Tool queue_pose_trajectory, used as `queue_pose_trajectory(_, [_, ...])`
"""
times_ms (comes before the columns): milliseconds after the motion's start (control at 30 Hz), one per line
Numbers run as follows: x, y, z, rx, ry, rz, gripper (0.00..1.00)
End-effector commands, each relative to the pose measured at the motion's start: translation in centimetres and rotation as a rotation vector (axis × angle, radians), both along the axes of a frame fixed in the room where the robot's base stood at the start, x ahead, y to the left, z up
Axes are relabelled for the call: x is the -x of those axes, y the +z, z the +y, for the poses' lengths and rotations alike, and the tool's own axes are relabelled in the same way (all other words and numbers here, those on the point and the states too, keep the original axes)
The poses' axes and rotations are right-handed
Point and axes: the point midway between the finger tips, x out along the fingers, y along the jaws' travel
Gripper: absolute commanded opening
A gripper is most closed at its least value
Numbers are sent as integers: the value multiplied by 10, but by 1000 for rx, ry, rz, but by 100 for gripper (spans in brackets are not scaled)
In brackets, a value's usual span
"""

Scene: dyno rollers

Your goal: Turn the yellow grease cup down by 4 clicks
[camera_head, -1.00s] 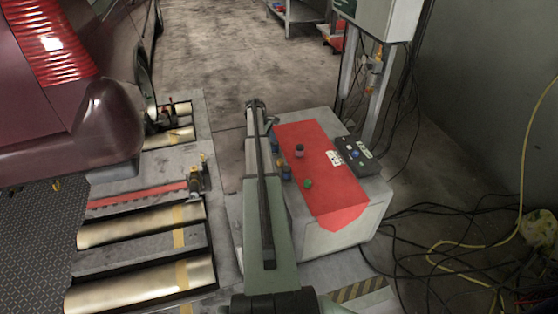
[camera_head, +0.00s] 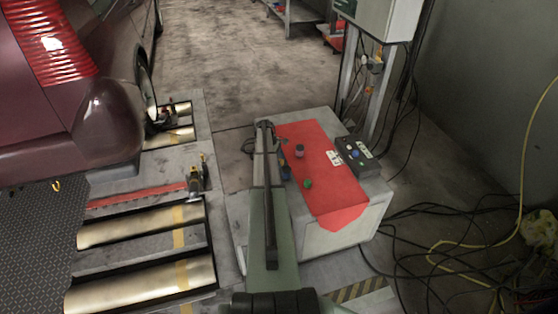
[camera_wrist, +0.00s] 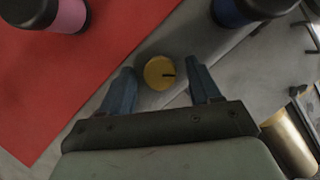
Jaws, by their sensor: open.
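The yellow grease cup (camera_wrist: 159,73) shows in the wrist view as a round knob with a dark mark on its right half. My gripper (camera_wrist: 163,78) is open, its two blue-grey fingers on the left and right of the cup. A gap shows on both sides, wider on the right. I cannot tell how far the fingertips are above the cup. In the head view my arm covers this spot and the cup does not show.
A red cloth (camera_head: 325,175) covers much of the grey cabinet (camera_head: 340,236). A pink-and-black object (camera_wrist: 62,14) and a blue-and-black one (camera_wrist: 252,8) stand near my fingers. A green knob (camera_head: 308,183) and a black control box (camera_head: 357,154) are to the right. A car (camera_head: 75,100) stands left.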

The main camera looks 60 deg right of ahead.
Motion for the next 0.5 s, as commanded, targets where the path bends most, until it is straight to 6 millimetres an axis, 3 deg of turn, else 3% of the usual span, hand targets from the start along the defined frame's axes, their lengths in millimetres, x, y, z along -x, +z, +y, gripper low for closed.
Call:
queue_pose_trajectory(167, [0,0,0,0,0,0,61])
queue_pose_trajectory(500, [0,0,0,0,0,0,29])
